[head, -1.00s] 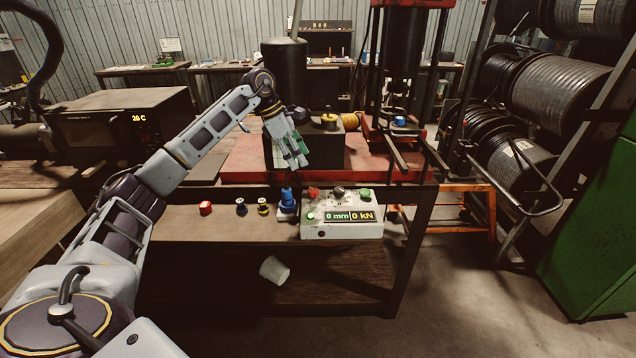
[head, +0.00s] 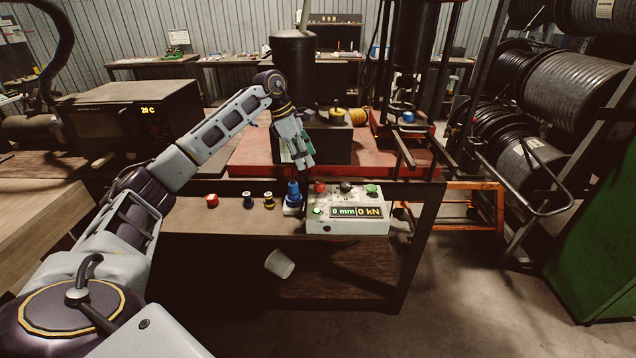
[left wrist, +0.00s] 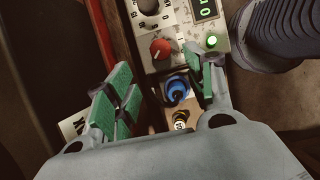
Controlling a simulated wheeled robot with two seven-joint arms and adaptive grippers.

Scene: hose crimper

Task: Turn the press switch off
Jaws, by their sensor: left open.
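The press control box (head: 347,228) is pale grey and sits at the bench's front edge. On top are a red knob (head: 320,187), a black knob (head: 346,186) and a green button (head: 372,190). Its display (head: 357,212) is lit, reading 0 mm and 0 kN, and a small green lamp glows. My left gripper (head: 303,163) is open and empty, above and behind the red knob. In the left wrist view, the red knob (left wrist: 160,48) shows ahead of the gap between my green-padded fingers (left wrist: 165,80), with the lit green lamp (left wrist: 212,40) beside it. My right gripper is not visible.
A blue part (head: 292,195) stands just left of the box. Two small spools (head: 258,200) and a red piece (head: 212,200) stand farther left. A white cup (head: 280,264) lies on the lower shelf. The red press base (head: 250,158) is behind the gripper.

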